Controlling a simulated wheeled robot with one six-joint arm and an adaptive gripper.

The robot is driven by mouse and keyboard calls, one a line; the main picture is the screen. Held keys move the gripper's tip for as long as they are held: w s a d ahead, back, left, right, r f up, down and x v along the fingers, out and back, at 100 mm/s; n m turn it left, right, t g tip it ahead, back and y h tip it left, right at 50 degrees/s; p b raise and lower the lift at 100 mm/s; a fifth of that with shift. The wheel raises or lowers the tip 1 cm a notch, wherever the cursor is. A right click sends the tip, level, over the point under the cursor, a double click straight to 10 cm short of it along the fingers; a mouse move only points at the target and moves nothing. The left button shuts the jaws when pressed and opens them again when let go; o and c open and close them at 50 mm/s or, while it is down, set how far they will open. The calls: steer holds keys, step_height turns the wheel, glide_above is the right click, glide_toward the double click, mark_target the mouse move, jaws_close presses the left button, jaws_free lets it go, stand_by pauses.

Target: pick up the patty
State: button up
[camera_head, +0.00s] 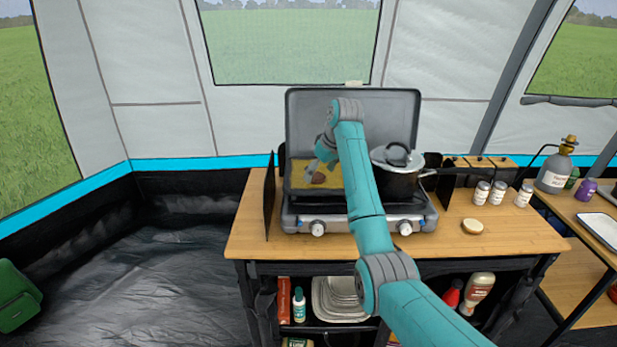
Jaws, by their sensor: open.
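A small brown lump that looks like the patty (319,178) lies on a yellowish flat surface (298,183) on the left side of the camping stove (287,215). My gripper (315,168) is open and points down just above the patty, slightly to its upper left. At this size I cannot tell whether a fingertip touches it. My teal arm reaches across the stove and hides part of its middle.
A dark pot with a lid (399,180) stands on the right of the stove, close to my arm. A round tan item (472,226) and several small jars (481,193) are on the wooden table (510,237) to the right. The stove's raised lid (300,112) stands behind my gripper.

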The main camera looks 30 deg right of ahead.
steer(key=shift+w+f, duration=0.15)
steer(key=shift+f, duration=0.25)
steer(key=shift+r, duration=0.1)
steer(key=c, duration=1.3)
